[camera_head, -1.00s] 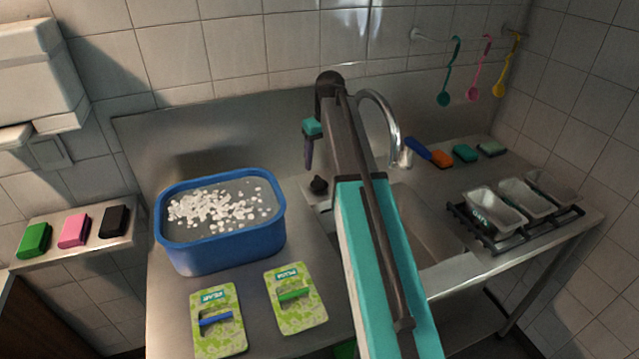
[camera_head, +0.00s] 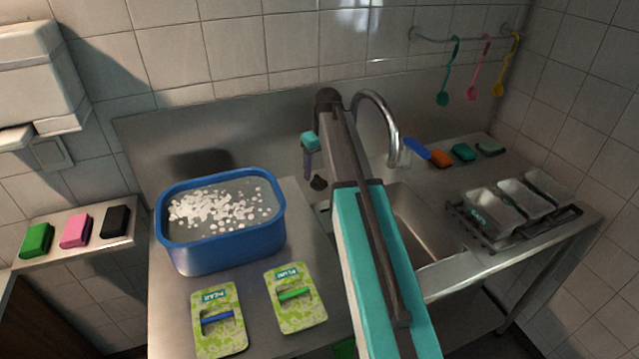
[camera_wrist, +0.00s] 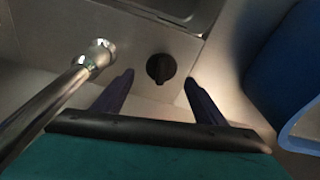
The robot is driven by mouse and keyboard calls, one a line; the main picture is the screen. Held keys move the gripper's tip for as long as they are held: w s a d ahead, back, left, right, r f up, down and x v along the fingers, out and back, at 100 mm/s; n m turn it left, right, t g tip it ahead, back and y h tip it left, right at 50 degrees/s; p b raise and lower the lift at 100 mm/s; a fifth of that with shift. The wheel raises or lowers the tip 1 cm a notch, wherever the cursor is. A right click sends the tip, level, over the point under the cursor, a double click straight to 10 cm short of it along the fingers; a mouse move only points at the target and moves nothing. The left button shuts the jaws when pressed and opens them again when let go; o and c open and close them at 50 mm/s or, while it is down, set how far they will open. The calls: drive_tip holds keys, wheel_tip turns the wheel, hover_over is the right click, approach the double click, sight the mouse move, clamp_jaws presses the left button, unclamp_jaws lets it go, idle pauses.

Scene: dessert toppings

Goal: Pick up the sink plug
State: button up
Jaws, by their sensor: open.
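The sink plug (camera_wrist: 161,68) is a small round black piece with a raised grip. In the wrist view it lies on the steel counter beside the sink basin, just ahead of and between my fingertips. It also shows in the head view (camera_head: 318,182), just left of my arm, below the gripper. My gripper (camera_wrist: 158,84) is open and empty, with its two dark fingers spread to either side of the plug. In the head view my gripper (camera_head: 309,172) points down above the plug; one finger is mostly hidden.
The blue tub (camera_head: 225,255) of white pieces stands to the left. The sink basin (camera_head: 420,225) is behind my arm.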

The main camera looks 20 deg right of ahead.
sight(319, 178)
drive_tip(key=shift+w+a+f+p, duration=0.15)
drive_tip(key=shift+f+p, duration=0.25)
drive_tip(key=shift+f, duration=0.75)
drive_tip(key=shift+w+f+p, duration=0.1)
drive_tip(key=shift+f+p, duration=0.25)
drive_tip(key=shift+f, duration=0.75)
drive_tip(key=c, duration=1)
